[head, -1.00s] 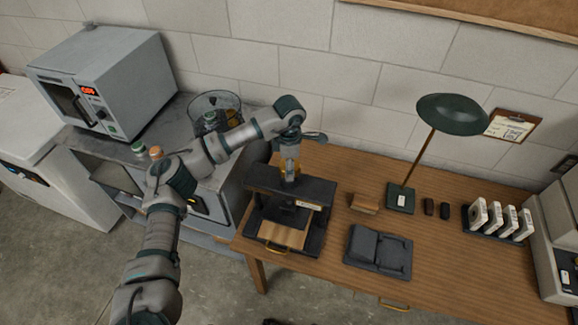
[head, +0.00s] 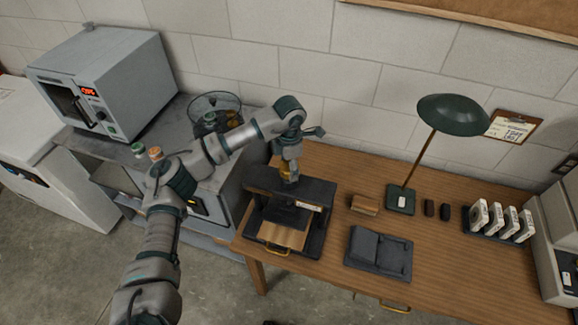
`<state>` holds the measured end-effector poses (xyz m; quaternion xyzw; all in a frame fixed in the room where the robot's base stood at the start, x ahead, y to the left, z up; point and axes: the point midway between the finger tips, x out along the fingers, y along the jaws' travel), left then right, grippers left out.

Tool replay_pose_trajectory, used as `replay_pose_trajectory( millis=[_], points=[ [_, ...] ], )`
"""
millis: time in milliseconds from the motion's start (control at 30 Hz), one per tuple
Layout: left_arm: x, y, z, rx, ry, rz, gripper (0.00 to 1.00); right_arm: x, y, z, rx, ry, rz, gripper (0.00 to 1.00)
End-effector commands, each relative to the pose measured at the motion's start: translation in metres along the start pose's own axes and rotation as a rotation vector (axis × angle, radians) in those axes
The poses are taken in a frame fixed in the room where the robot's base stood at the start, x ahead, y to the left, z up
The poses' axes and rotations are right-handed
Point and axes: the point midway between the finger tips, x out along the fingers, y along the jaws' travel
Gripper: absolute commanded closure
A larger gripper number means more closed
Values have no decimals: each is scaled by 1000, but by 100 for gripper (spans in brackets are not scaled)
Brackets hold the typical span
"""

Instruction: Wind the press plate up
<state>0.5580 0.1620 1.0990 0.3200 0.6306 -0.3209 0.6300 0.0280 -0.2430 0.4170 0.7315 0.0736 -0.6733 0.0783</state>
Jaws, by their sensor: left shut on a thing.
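The dark press (head: 311,193) stands at the left end of the wooden table. Its dark press plate (head: 287,214) hangs inside the frame above a light wooden board (head: 283,236) with a brass handle at the front. The gap between plate and board is hard to judge. My left gripper (head: 289,178) points down at the top of the press and is shut on the brass-coloured press handle (head: 284,168), which it mostly hides. My right gripper is not in view.
A dark book cradle (head: 379,252) and a small wooden block (head: 364,204) lie right of the press. A green lamp (head: 452,115) stands behind, near a rack of white pieces (head: 500,220). A grey oven (head: 103,83) and a wire basket (head: 214,110) are at left.

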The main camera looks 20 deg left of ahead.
Motion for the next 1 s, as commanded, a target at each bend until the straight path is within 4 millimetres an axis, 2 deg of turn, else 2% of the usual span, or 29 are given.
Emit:
replay_pose_trajectory(
  millis=[100,133,200,533,633,767,1000],
  points=[
    [-2,1,1,-2,-5,5,67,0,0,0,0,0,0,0],
    [-2,1,1,-2,-5,5,25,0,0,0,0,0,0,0],
    [-2,1,1,-1,-5,5,8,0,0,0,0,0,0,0],
    [-2,0,0,0,-3,3,7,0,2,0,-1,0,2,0],
    [-8,0,0,0,-3,3,7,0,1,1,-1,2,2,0],
    [-30,1,1,0,-5,5,7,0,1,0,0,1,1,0],
    [-84,1,2,0,-5,4,7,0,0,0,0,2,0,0]
  ],
)
